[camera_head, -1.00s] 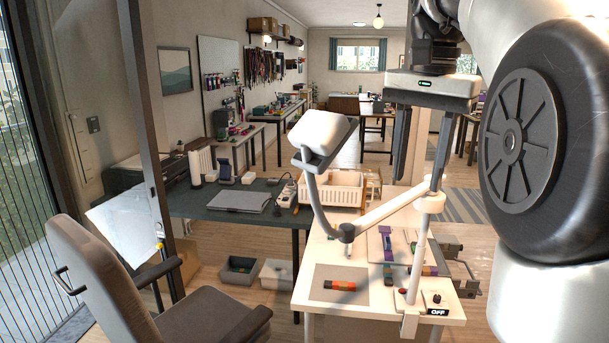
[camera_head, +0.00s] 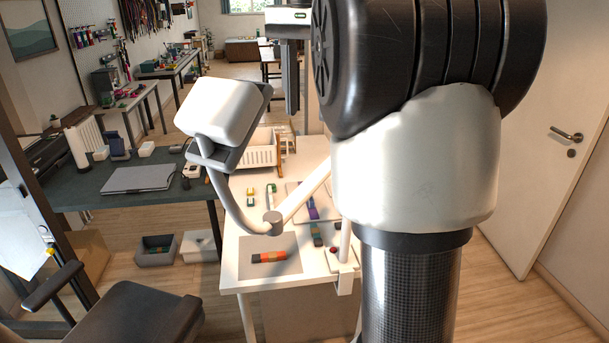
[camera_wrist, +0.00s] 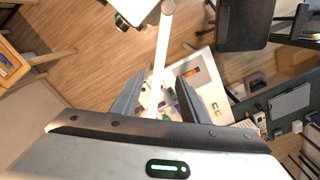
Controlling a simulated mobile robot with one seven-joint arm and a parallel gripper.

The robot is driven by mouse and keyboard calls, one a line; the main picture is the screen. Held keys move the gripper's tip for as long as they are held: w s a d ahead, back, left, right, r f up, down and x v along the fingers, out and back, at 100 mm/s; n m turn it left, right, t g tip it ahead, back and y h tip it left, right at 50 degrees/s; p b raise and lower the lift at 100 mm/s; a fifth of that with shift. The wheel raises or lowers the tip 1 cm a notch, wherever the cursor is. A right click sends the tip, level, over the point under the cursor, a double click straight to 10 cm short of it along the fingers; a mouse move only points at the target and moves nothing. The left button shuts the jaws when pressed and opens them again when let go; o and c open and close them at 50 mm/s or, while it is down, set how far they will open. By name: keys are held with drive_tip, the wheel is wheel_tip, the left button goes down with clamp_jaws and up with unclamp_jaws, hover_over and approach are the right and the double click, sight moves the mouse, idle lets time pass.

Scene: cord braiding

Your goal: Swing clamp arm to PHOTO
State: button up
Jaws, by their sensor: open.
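The clamp arm stands at the table's right side in the head view. It has a big white boxy head (camera_head: 222,108), a grey curved neck (camera_head: 228,200), a grey joint (camera_head: 272,222) and a white straight bar (camera_head: 305,192) running up right. My arm hides much of its post (camera_head: 345,243). No PHOTO mark is readable.
A white table (camera_head: 235,272) bears a grey mat (camera_head: 282,268) with an orange-red piece (camera_head: 269,257) and small coloured pieces. A white basket (camera_head: 258,152) stands behind. A laptop (camera_head: 138,179) lies on the dark desk at left. A chair (camera_head: 135,318) is at front left.

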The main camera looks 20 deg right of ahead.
sight(307, 184)
wheel_tip(307, 184, down, 15)
drive_tip(key=b, duration=0.2)
drive_tip(key=shift+b, duration=0.3)
clamp_jaws()
